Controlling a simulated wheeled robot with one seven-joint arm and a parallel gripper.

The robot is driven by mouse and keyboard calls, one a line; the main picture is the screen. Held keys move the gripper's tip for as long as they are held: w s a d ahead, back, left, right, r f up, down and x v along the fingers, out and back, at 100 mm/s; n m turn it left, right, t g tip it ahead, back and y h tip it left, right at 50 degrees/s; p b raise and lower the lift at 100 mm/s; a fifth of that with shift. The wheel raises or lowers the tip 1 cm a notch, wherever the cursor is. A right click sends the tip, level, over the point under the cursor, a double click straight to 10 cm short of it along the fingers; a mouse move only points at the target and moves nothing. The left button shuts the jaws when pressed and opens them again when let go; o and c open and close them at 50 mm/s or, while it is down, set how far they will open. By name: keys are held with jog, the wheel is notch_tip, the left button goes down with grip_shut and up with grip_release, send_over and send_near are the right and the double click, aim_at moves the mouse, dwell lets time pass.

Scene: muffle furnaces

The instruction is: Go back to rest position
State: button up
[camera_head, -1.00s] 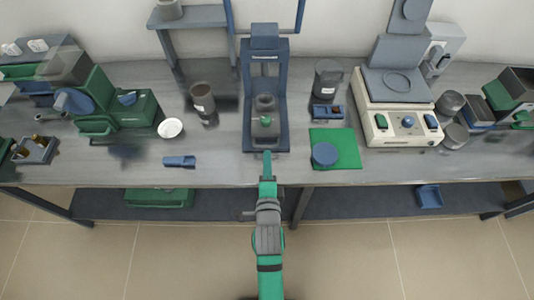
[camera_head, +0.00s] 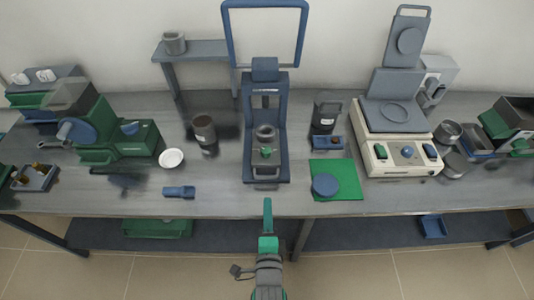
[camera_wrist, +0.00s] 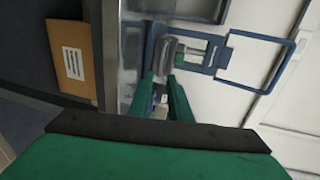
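My gripper (camera_head: 268,215) is green and sits at the front edge of the bench in the head view, at the end of my arm. It points toward the blue stand and is clear of it. In the wrist view, its two green fingers (camera_wrist: 162,88) are apart with a gap between them, and I see nothing held. The blue stand (camera_head: 283,130) holds a grey pot with a green part (camera_head: 266,153). The stand also shows beyond the fingers in the wrist view (camera_wrist: 208,53).
On the bench (camera_head: 225,205) stand a cream device (camera_head: 400,155) at right, a green machine (camera_head: 125,145) at left, a dark cup (camera_head: 204,130), a white dish (camera_head: 171,158) and a green mat (camera_head: 347,190). The floor (camera_head: 350,275) in front looks clear.

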jog(key=s+n, duration=1.8)
jog(key=s, duration=0.6)
jog(key=shift+a, duration=0.3)
